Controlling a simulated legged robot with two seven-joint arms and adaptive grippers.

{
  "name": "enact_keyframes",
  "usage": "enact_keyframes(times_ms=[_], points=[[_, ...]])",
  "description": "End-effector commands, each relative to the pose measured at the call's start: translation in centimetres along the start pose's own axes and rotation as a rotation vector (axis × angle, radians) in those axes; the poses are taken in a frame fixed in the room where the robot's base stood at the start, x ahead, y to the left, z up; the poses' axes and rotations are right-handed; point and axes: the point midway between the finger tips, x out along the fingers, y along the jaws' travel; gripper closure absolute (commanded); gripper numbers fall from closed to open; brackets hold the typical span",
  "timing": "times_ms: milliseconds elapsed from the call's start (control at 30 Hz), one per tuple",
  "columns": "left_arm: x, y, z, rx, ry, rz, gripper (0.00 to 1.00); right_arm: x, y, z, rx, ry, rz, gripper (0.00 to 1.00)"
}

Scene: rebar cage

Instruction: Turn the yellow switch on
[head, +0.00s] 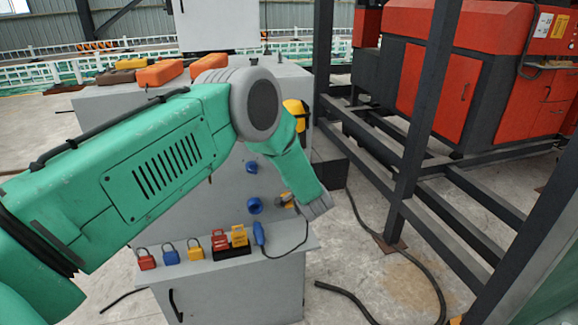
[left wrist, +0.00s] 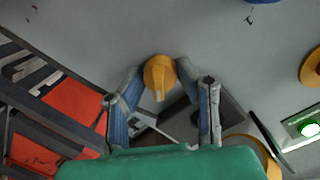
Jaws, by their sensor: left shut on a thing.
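The yellow switch (left wrist: 160,76) is a round knob with a raised handle on a grey panel, in the upper middle of the left wrist view. My left gripper (left wrist: 165,88) has one finger on each side of it and is shut on it. In the head view the left gripper (head: 308,208) is at the right part of the grey cabinet's front (head: 222,200), and a yellow bit of the switch (head: 287,199) shows beside it. The fingers and my arm hide most of the switch there. My right gripper is not in view.
Blue knobs (head: 254,205) sit left of the gripper. Padlocks (head: 170,254) stand on the ledge below. A green-lit button (left wrist: 308,128) is at the right of the wrist view. Dark steel frame posts (head: 408,150) stand to the right, with a cable (head: 390,246) on the floor.

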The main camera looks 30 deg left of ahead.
Motion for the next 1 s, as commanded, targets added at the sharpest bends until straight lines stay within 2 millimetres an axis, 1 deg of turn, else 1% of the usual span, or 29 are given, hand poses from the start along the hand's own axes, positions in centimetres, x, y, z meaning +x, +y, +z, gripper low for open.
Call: enact_keyframes(times_ms=[33,67,100,400,467,533,667,900,1000], points=[[0.0,0.1,-0.2,0.001,0.004,0.003,1.00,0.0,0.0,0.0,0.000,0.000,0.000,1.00],[0.0,0.1,-0.2,0.001,0.004,0.003,0.64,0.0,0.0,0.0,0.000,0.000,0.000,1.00],[0.0,0.1,-0.1,0.001,0.004,0.003,0.51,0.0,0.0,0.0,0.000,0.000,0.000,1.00],[-0.1,-0.1,-0.1,-0.001,0.002,0.001,0.51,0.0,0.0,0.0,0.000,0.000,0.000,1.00],[-0.3,0.0,-0.1,-0.001,0.002,0.001,0.51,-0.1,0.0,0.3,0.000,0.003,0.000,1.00],[-0.9,0.1,-0.1,-0.001,0.001,0.003,0.51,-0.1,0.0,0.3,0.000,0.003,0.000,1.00],[-3.1,0.1,-0.1,0.001,0.003,0.005,0.51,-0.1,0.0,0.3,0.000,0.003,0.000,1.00],[-8.2,0.3,0.0,0.002,0.002,0.005,0.51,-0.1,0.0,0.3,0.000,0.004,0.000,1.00],[-9.9,0.3,0.0,0.002,0.003,0.005,0.51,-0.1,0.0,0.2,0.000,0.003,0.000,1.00]])
